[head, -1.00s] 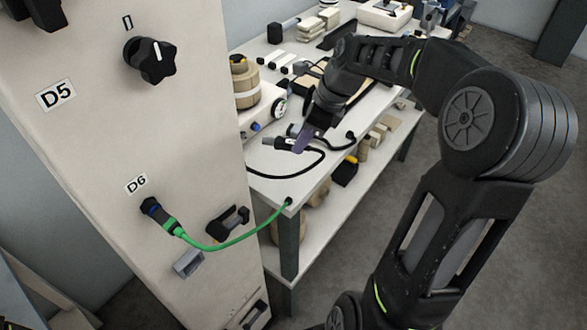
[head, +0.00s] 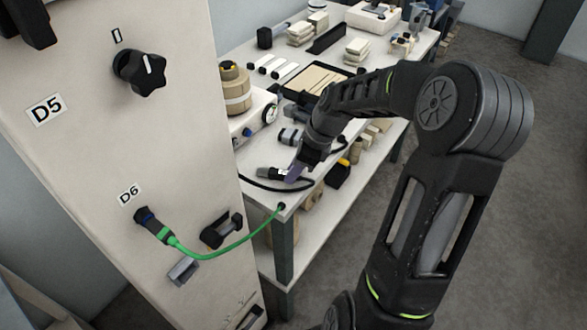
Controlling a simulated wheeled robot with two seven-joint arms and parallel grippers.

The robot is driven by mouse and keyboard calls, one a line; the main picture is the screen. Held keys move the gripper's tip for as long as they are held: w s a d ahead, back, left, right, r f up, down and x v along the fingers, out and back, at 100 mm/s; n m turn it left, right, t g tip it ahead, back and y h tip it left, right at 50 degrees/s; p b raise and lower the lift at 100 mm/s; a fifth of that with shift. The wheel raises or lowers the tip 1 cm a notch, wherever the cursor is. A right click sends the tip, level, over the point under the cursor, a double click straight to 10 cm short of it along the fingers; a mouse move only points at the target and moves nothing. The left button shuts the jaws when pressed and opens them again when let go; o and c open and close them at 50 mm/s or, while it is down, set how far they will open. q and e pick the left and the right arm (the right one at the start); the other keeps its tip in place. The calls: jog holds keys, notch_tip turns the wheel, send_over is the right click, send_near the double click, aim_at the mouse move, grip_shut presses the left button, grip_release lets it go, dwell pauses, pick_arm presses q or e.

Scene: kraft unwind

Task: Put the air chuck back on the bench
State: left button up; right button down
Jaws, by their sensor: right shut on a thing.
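My right gripper (head: 293,172) is low over the near end of the white bench (head: 262,200). Its purple fingers are shut on the air chuck (head: 266,173), a small dark piece with a light tip pointing left. The chuck is at or just above the bench top; I cannot tell if it touches. A black hose (head: 262,188) curves on the bench around it. The fingers and wrist hide part of the chuck. My left gripper is not in view.
The pale cabinet (head: 75,160) with a black knob (head: 140,72) stands close at left. A green cable (head: 215,250) runs from its D6 socket to the bench corner. A gauge box (head: 250,118) and a black tray (head: 312,82) sit farther back on the bench.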

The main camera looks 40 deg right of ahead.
jog(key=shift+f, duration=0.15)
jog(key=c, duration=1.3)
grip_release()
jog(key=shift+o, duration=0.2)
jog(key=shift+r, duration=0.2)
jog(key=v, duration=1.2)
jog(key=shift+b, duration=0.35)
